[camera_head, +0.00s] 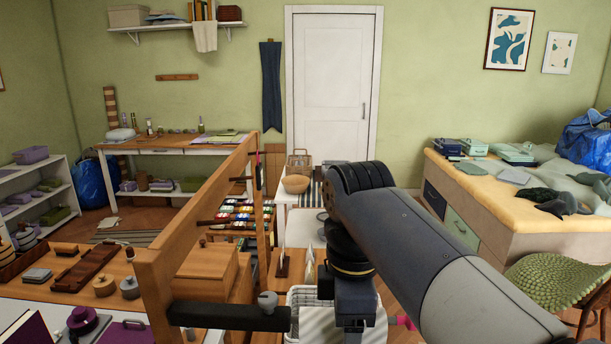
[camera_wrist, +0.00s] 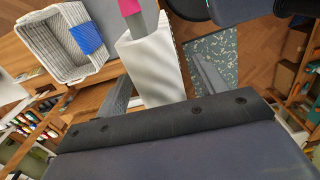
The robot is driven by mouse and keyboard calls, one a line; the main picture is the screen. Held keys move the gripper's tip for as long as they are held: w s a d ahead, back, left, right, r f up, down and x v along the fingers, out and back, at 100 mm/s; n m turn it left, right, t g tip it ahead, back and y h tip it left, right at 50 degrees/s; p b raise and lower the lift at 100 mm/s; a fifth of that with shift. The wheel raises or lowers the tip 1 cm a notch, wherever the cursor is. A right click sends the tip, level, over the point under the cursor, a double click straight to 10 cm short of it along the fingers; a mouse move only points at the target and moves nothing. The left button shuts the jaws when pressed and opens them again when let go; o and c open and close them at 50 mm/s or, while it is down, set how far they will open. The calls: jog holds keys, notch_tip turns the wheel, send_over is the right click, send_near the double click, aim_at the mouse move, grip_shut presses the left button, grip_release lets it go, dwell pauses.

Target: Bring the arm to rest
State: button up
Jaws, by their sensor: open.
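My arm (camera_head: 432,240) enters the head view from the lower right and bends down at a black joint. Its wrist (camera_head: 355,300) hangs low beside a wooden frame. In the wrist view, the dark bolted body of my gripper (camera_wrist: 165,120) fills the bottom.
A wooden frame (camera_head: 158,290) rises left of my wrist, with a grey knob. A white basket (camera_wrist: 50,50) with a blue cloth stands close by. A white door (camera_head: 333,80) is behind.

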jog(key=shift+r+p, duration=0.2)
jog(key=shift+p, duration=0.55)
notch_tip(320, 180, up, 8)
jog(key=shift+w+r, duration=0.1)
notch_tip(320, 180, down, 10)
jog(key=b, duration=0.2)
notch_tip(320, 180, up, 19)
jog(key=p, duration=1.2)
jog(key=shift+r, duration=0.2)
